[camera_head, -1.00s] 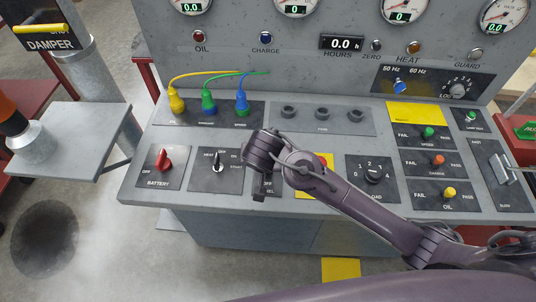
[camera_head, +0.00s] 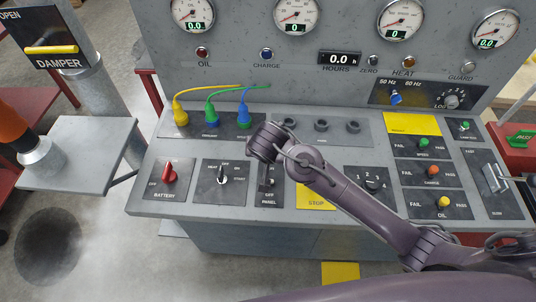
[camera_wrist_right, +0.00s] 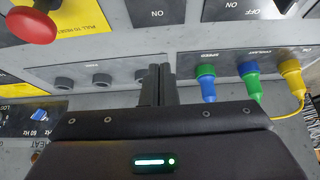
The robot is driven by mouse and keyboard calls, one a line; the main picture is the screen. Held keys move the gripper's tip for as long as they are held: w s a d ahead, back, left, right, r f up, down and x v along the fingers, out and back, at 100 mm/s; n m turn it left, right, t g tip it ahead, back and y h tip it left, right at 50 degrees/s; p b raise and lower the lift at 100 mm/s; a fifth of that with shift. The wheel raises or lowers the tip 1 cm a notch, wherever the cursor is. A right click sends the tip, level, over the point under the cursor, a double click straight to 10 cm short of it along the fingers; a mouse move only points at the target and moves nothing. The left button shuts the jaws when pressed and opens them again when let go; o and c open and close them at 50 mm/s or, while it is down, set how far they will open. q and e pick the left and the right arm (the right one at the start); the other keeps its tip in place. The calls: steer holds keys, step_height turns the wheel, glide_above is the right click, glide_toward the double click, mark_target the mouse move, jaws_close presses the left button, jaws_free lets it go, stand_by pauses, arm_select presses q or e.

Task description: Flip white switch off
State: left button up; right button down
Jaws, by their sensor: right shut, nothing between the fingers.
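Contact between the fingers and any switch cannot be told. My left gripper is not in view.
A red battery switch (camera_head: 169,173) is at the left. Yellow, green and blue plugs (camera_head: 244,118) stand behind my gripper. A yellow STOP plate (camera_head: 316,200) is to the right, and its red button (camera_wrist_right: 32,24) shows in the wrist view. A grey side shelf (camera_head: 85,150) is at left.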

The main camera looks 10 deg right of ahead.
steer(key=s+a+r+b, duration=0.2)
steer(key=s+r, duration=0.4)
steer(key=shift+s, duration=0.2)
steer(key=shift+s+r, duration=0.1)
stand_by(0.3)
